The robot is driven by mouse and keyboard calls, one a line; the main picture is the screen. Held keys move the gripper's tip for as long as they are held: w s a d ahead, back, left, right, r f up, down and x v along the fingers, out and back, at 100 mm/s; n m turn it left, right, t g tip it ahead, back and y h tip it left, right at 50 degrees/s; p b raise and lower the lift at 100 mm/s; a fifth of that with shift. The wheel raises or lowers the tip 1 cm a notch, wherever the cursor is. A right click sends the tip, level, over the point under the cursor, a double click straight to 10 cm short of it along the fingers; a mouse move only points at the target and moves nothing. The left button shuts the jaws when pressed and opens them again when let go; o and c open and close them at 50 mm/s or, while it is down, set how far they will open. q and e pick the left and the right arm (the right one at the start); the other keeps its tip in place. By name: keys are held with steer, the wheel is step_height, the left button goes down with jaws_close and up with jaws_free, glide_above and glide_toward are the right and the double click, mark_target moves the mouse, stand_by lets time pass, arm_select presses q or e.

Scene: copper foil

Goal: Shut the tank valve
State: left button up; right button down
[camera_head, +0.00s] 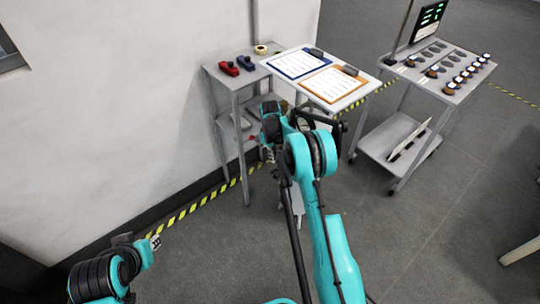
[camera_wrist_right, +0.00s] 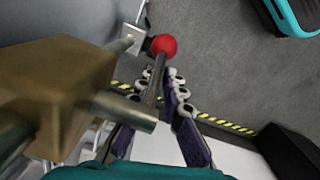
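The tank valve shows close up in the right wrist view as a blurred brass body (camera_wrist_right: 65,85) with a metal lever ending in a red ball knob (camera_wrist_right: 164,45). A grey rounded surface (camera_wrist_right: 60,25), probably the tank, lies behind it. My right gripper (camera_wrist_right: 160,78) has its two padded fingers on either side of the lever in the picture, just below the knob. I cannot tell whether they touch it. In the head view the right gripper (camera_head: 267,154) is low beside the table, and my arm hides most of the valve. My left gripper (camera_head: 156,242) is at lower left, away from it.
A grey cart (camera_head: 408,72) with a screen and several small pieces stands at right. Yellow-black floor tape (camera_head: 190,208) runs along the wall. Floor between is mostly clear.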

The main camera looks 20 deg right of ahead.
steer(key=shift+s+d+r, duration=0.1)
steer(key=shift+s+d, duration=0.25)
steer(key=shift+s, duration=0.2)
steer(key=shift+s+d+r, duration=0.1)
steer(key=shift+s+d, duration=0.25)
steer(key=shift+s, duration=0.2)
steer(key=s+r+g, duration=0.1)
steer(key=g, duration=0.1)
steer(key=s+d+r+g+h, duration=0.1)
steer(key=s+r+g, duration=0.1)
steer(key=shift+s+r+p, duration=0.15)
steer(key=shift+p, duration=0.2)
steer(key=shift+a+g, duration=0.1)
steer(key=shift+g, duration=0.2)
steer(key=v, duration=1.2)
